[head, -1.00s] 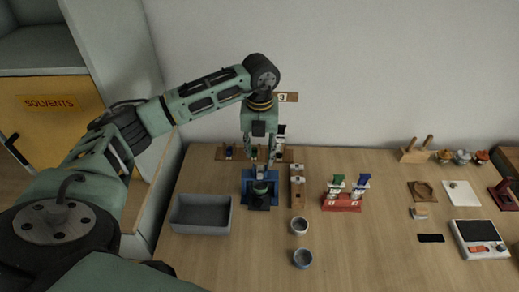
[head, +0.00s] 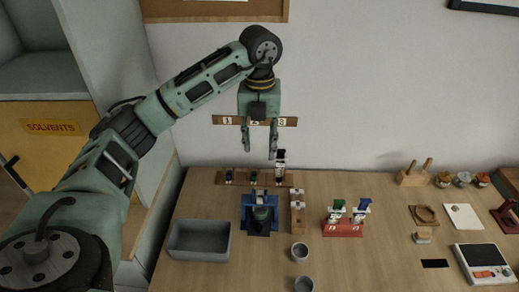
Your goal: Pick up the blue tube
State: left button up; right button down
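A blue-topped tube (head: 364,205) with a white collar stands in the red rack (head: 343,230), beside a green-topped one (head: 338,206). A small dark-blue item (head: 229,175) also stands in the wooden rack (head: 211,181) at the back, next to a small green one (head: 253,175). I cannot tell for sure which blue item is the tube. My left gripper (head: 259,152) points down above the back rack and the blue stand (head: 246,213), its fingers apart with nothing seen between them. My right gripper is not in view.
A dark green-topped item (head: 261,215) sits in the blue stand. A grey bin (head: 199,241) is to its left, a wooden block (head: 297,213) to its right. Two small cups (head: 299,252) are in front. The table (head: 380,265) right of the cups is mostly clear.

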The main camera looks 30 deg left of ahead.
aim_at(358, 217)
jog(key=k+l, duration=1.2)
jog(key=k, duration=0.1)
